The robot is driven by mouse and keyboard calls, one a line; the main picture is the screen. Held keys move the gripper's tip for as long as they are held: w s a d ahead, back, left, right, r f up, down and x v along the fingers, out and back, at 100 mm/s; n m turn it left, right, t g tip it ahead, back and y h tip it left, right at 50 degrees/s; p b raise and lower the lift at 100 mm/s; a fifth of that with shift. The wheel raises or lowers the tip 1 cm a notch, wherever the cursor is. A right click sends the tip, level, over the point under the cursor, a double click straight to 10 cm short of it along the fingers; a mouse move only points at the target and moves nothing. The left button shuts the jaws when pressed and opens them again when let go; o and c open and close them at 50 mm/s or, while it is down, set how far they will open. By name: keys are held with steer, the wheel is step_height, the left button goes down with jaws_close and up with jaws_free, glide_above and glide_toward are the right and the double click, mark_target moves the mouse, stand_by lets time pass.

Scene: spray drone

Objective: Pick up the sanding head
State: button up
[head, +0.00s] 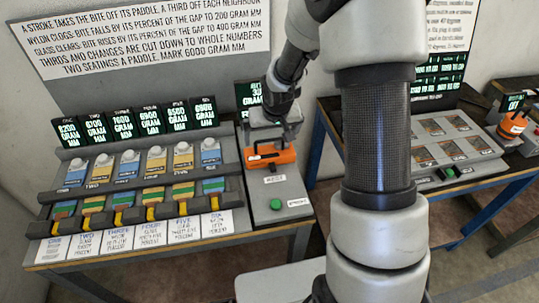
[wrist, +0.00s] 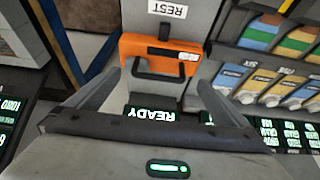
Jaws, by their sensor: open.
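An orange block with a dark handle, which looks like the sanding head (head: 281,157), sits on a grey stand (head: 262,207) at the right end of the left table. It also shows in the wrist view (wrist: 136,45), beside a label reading REST. My gripper (head: 272,141) is just above it. In the wrist view the fingers (wrist: 158,80) are spread apart and empty, with the block and its handle ahead between their tips. The head view does not show clearly whether the fingers touch it.
A rack of several coloured paddles (head: 127,180) with small displays behind stands left of the block. On the right table are a grey tray (head: 450,140) and another orange device (head: 513,125).

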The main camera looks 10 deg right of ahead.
mark_target(269, 140)
steer(key=x, duration=0.4)
steer(key=shift+w+d+f, duration=0.1)
steer(key=shift+w+f, duration=0.15)
steer(key=shift+w, duration=0.15)
steer(key=c, duration=2.1)
